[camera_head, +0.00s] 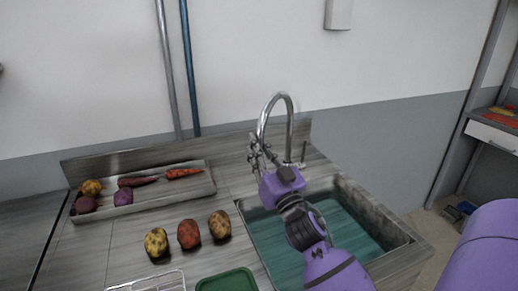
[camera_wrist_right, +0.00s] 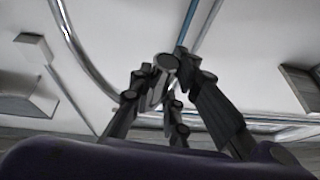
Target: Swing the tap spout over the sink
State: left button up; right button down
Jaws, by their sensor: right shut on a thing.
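The chrome tap (camera_head: 289,128) stands at the back of the sink, with a tall arched neck. My right gripper (camera_head: 258,148) comes in from the lower right above the sink's back left part, and its dark fingers are shut on the left, down-hanging leg of the arch, the spout. Its tip is hidden among the fingers. In the right wrist view, the fingers (camera_wrist_right: 160,85) close in, with a curved chrome tube (camera_wrist_right: 75,40) to the left. The sink (camera_head: 385,218) has a teal bottom, partly hidden by my right arm. My left gripper is out of view.
A small lever (camera_head: 303,152) stands right of the tap. Several potatoes, one being this red one (camera_head: 189,234), lie on the counter left of the sink. A tray (camera_head: 200,188) of vegetables sits behind them. A green board (camera_head: 228,282) and wire rack (camera_head: 150,283) are in front.

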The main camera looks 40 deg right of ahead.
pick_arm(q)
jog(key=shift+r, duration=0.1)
pick_arm(e)
jog(key=shift+s+d, duration=0.1)
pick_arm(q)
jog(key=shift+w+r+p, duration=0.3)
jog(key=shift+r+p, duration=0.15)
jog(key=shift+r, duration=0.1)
pick_arm(e)
jog(key=s+d+n+g+y, duration=0.2)
jog(key=s+d+n+y, duration=0.5)
jog(key=s+d+y, duration=0.3)
jog(key=d+y, duration=0.3)
jog(key=y, duration=0.1)
jog(key=shift+s+d+g, duration=0.15)
jog(key=shift+s+g, duration=0.15)
jog(key=shift+s, duration=0.05)
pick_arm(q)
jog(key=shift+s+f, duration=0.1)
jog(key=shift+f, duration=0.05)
pick_arm(e)
jog(key=c, duration=1.7)
grip_release()
jog(key=shift+o, duration=0.2)
